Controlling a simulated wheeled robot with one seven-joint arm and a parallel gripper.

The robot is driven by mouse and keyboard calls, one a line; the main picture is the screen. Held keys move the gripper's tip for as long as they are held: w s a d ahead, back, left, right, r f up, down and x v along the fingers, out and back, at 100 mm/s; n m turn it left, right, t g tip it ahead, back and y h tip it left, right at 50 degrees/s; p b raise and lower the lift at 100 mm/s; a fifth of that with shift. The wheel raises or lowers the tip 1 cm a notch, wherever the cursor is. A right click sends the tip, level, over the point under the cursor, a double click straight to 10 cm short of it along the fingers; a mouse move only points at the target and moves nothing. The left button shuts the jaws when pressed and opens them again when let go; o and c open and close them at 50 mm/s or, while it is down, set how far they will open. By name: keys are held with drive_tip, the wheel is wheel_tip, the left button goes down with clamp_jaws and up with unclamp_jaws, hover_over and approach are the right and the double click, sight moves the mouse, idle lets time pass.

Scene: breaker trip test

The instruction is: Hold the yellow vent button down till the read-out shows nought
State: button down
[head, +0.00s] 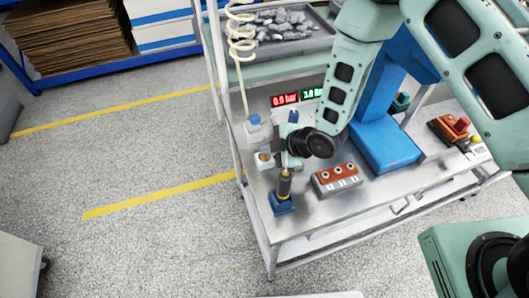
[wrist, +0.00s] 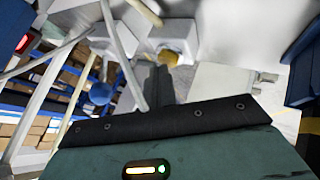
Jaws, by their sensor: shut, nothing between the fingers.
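The yellow vent button (wrist: 170,57) sits on a pale housing in the upper middle of the wrist view. In the head view its small white box (head: 265,162) stands at the cart's left edge, the button mostly hard to make out. My gripper (head: 282,158) is shut and empty right beside that box. In the wrist view its dark fingertips (wrist: 155,68) are just below and left of the button; I cannot tell whether they touch it. A red read-out (head: 285,99) shows 0.0 bar. A green read-out (head: 312,94) shows about 3.0 bar, its right end hidden by my arm.
A blue-topped white unit (head: 254,128) with a coiled hose stands behind the button. A dark cylinder on a blue base (head: 283,203) is in front. A red-topped block with several sockets (head: 337,178) and a blue stand (head: 385,146) lie right. Cart front is partly clear.

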sight(268, 156)
idle(0.7)
drive_tip(key=shift+r+p, duration=0.45)
drive_tip(key=shift+r, duration=0.45)
drive_tip(key=shift+r, duration=0.1)
drive_tip(key=shift+r+p, duration=1.4)
drive_tip(key=shift+r, duration=1.05)
drive_tip(key=s+d+r+m+g+h+b, duration=0.1)
drive_tip(key=s+d+r+m+h+b, duration=0.1)
drive_tip(key=s, duration=0.6)
drive_tip(key=s+d+r+m+g+h+b, duration=0.2)
drive_tip(key=s+d+r+m+b, duration=0.3)
drive_tip(key=s+r+m, duration=0.1)
drive_tip(key=s+d+r+m+g+h+b, duration=0.1)
drive_tip(key=s+d+r+m+h+b, duration=0.2)
drive_tip(key=s, duration=0.6)
wheel_tip(268, 156, up, 3)
drive_tip(key=shift+s+d+f+m+g+b, duration=0.15)
drive_tip(key=shift+s+d+m+g+b, duration=0.35)
drive_tip(key=shift+m, duration=0.4)
